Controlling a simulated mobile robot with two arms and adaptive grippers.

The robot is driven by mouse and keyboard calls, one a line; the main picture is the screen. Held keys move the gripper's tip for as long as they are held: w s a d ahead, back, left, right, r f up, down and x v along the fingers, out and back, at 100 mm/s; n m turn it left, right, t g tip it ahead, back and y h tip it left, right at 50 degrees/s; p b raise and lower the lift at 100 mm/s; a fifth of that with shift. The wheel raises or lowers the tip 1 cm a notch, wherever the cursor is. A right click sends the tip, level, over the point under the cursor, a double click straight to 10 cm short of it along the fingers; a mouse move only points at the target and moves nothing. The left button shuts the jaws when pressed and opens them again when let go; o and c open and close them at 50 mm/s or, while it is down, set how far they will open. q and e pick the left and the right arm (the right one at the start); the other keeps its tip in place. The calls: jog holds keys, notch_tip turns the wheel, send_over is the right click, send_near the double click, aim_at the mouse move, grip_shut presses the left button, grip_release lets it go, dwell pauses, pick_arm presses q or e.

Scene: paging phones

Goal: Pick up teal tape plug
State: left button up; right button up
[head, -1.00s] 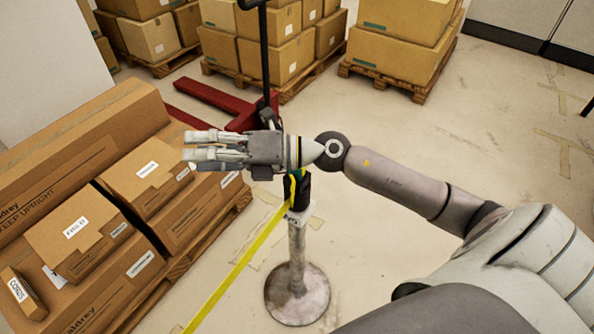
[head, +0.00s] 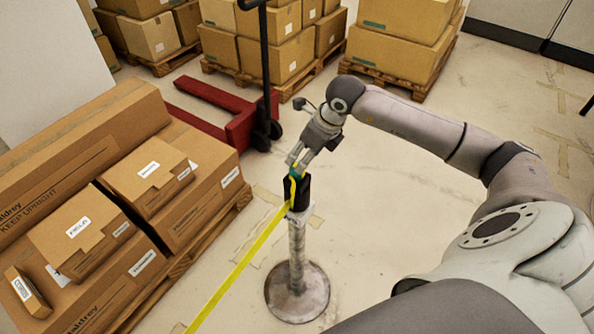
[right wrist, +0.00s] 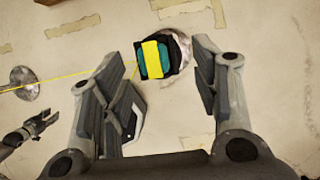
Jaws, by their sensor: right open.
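The teal tape plug (head: 293,186) sits at the top of a black-headed post, with yellow tape running from it toward the lower left. In the right wrist view the teal plug (right wrist: 145,62) shows with a yellow band across it, between and beyond my open fingers. My right gripper (head: 297,162) points down just above the plug, open and empty; it also shows in the right wrist view (right wrist: 158,75). A dark gripper shape (right wrist: 32,130) at the left edge of that view seems to be my left one; its jaws are unclear.
The post stands on a round base (head: 297,292) on bare floor. The yellow tape (head: 240,265) stretches to the lower left. Boxes on a pallet (head: 180,270) stand at left. A red pallet jack (head: 225,125) and more stacked boxes (head: 275,55) are behind. Floor at right is clear.

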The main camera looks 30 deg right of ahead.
aim_at(297, 175)
jog(key=shift+a+f+p, duration=0.2)
jog(key=shift+f+p, duration=0.25)
jog(key=shift+f, duration=0.1)
jog(key=x, duration=0.1)
jog(key=p+x, duration=0.1)
jog(key=x, duration=0.1)
jog(key=shift+a+f+p, duration=0.25)
jog(key=shift+a+p, duration=0.05)
jog(key=shift+p, duration=0.1)
jog(key=shift+w+f, duration=0.15)
jog(key=shift+f, duration=0.35)
jog(key=c, duration=1.1)
jog(key=shift+r, duration=0.1)
